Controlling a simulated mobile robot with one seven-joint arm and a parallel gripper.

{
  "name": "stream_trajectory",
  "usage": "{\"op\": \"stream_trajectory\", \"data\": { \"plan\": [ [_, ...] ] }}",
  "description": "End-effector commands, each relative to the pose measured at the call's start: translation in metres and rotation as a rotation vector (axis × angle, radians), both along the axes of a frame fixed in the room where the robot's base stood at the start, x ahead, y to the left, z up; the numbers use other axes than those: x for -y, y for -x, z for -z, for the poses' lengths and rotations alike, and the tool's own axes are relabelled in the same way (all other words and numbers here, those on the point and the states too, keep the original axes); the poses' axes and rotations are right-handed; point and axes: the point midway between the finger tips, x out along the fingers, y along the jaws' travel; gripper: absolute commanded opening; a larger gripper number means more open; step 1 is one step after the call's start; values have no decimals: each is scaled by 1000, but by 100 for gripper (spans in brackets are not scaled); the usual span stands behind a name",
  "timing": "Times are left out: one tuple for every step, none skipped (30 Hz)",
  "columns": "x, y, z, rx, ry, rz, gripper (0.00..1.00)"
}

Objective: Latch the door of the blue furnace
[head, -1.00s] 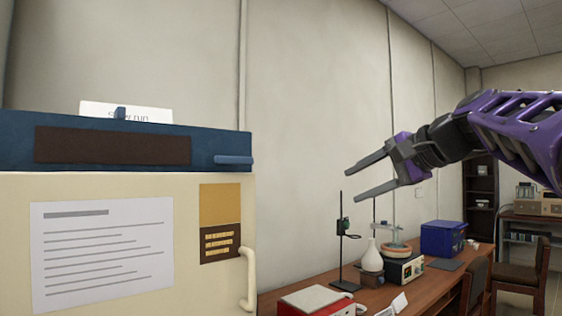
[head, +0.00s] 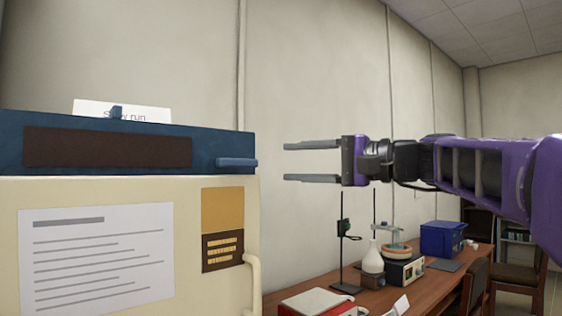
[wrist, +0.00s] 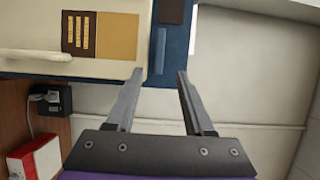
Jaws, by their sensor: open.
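The blue furnace (head: 207,142) stands on top of a cream cabinet at the left of the head view, with a dark brown panel (head: 108,147) on its front. A blue lever (head: 236,163) lies level at its right end. My gripper (head: 287,162) is open and empty to the right of the lever, its fingers pointing left. In the wrist view my gripper (wrist: 161,73) has the lever (wrist: 161,48) lined up between its fingertips, a little beyond them and apparently untouched. I cannot tell whether the door is fully closed.
The cream cabinet (head: 120,196) has a paper sheet, labels and a pale handle (head: 253,275). A white card (head: 122,111) stands on the furnace. A wooden bench (head: 415,280) at lower right holds a flask, stands, a hotplate and a blue box (head: 442,238). Space right of the furnace is free.

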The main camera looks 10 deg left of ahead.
Motion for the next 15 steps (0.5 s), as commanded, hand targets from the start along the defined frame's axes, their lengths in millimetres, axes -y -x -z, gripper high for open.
{"op": "stream_trajectory", "data": {
  "plan": [
    [-12,-3,-1,-2,-1,-5,52],
    [-18,-6,-1,-2,0,-5,52],
    [-27,-8,-1,-2,0,-3,52],
    [-33,-10,-1,-2,0,-5,52],
    [-39,-12,-1,-2,-1,-4,52],
    [-47,-15,-1,-2,-1,-3,52],
    [-54,-17,-1,-3,-1,-5,52],
    [-59,-19,-1,-3,0,-4,52],
    [-66,-21,-1,-2,0,-3,52],
    [-71,-23,-1,-2,0,-3,52],
    [-76,-24,-1,-2,0,-3,52],
    [-82,-26,-1,-2,-1,-2,52],
    [-86,-27,-1,-2,-1,-3,52],
    [-89,-29,-1,-3,0,-2,52],
    [-93,-31,-1,-3,0,-1,52]
  ]
}}
